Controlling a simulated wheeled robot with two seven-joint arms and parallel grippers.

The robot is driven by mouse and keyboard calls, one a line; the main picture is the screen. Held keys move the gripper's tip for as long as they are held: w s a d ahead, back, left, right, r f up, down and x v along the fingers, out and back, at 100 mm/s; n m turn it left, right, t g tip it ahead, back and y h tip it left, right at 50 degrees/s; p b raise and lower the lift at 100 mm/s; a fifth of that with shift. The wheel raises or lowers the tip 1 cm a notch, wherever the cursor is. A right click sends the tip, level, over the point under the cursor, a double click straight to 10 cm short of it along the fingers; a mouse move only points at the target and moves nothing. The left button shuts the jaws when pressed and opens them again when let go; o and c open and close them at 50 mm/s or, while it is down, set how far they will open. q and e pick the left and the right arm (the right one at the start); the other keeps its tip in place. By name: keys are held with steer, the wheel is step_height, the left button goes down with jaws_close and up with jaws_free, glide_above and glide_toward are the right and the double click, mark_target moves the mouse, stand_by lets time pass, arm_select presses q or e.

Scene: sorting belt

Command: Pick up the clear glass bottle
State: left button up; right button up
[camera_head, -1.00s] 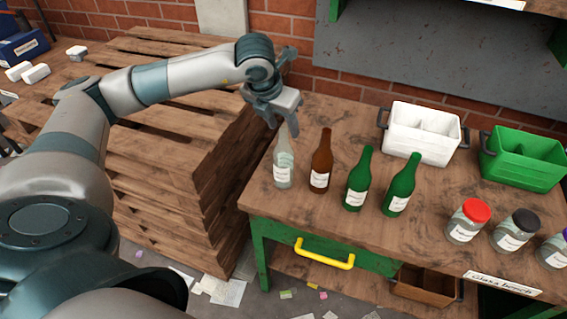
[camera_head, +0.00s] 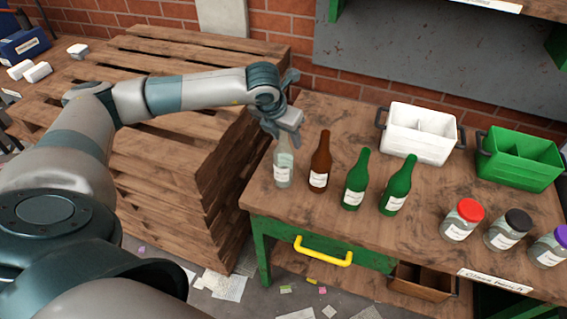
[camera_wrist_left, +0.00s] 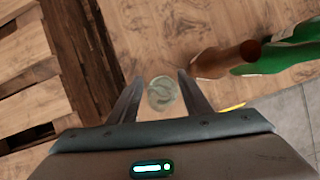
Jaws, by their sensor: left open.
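The clear glass bottle (camera_head: 284,170) stands upright at the left end of the bench, with a white label. My left gripper (camera_head: 283,132) is directly over its top and hides the neck in the head view. In the left wrist view the open fingers (camera_wrist_left: 157,98) stand one on each side of the bottle, which shows from above as a pale round shape (camera_wrist_left: 162,94). I cannot tell whether a finger touches the glass. My right gripper is not in view.
A brown bottle (camera_head: 320,162) stands close to the right of the clear one, then two green bottles (camera_head: 356,182). A white crate (camera_head: 420,150), a green crate (camera_head: 520,172) and several jars (camera_head: 462,222) are farther right. Stacked pallets (camera_head: 190,150) are left of the bench.

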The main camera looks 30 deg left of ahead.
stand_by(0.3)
arm_select(q)
jaws_close()
steer(key=shift+r, duration=0.1)
steer(key=shift+r+b, duration=0.5)
steer(key=shift+r, duration=0.35)
step_height(320, 180, up, 7)
steer(key=shift+f+b, duration=0.15)
steer(key=shift+b, duration=1)
steer(key=shift+r, duration=0.8)
